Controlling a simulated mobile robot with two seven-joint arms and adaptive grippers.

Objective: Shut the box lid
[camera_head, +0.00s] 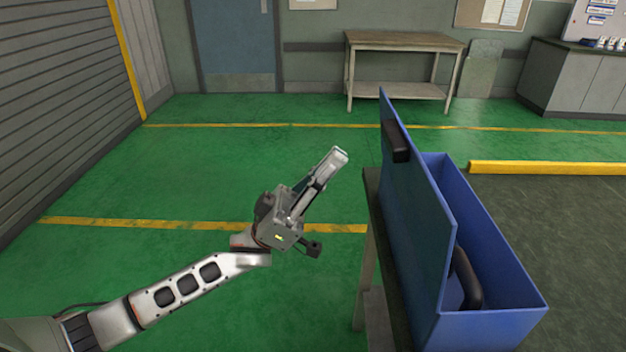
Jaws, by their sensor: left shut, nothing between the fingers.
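A blue box (503,261) stands on a narrow stand at the right of the head view. Its blue lid (418,205) is open and stands about upright along the box's left side. A black handle (398,142) sits on the lid near its far end. A dark curved part (466,279) shows inside the box. My left gripper (338,158) is shut and empty. It is over the green floor, to the left of the lid and apart from it, pointing up and to the right. My right gripper is not in view.
The stand (372,229) under the box shows at its left side. A wooden table (404,41) stands by the back wall, with a grey counter (577,77) at the far right. A yellow bar (545,168) lies behind the box. Green floor left of the box is clear.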

